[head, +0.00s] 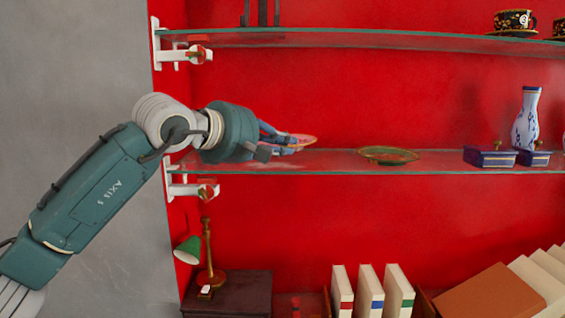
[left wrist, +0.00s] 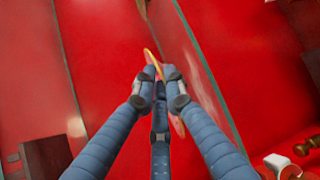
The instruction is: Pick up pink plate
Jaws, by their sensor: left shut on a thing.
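The pink plate (head: 304,138) shows in the head view as a thin orange-pink disc at the fingers of my left gripper (head: 290,144), just above the middle glass shelf. In the left wrist view the plate (left wrist: 152,62) is seen nearly edge-on with a yellow rim. The fingers of my left gripper (left wrist: 160,92) are closed around its edge there and hide part of it. My right gripper is not in view.
A green-brown plate (head: 388,155) lies on the middle glass shelf (head: 450,168), right of my gripper. Blue boxes (head: 490,156) and a blue-white vase (head: 526,118) stand farther right. An upper glass shelf (head: 350,40) is overhead. A green lamp (head: 188,250) and books (head: 370,290) are below.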

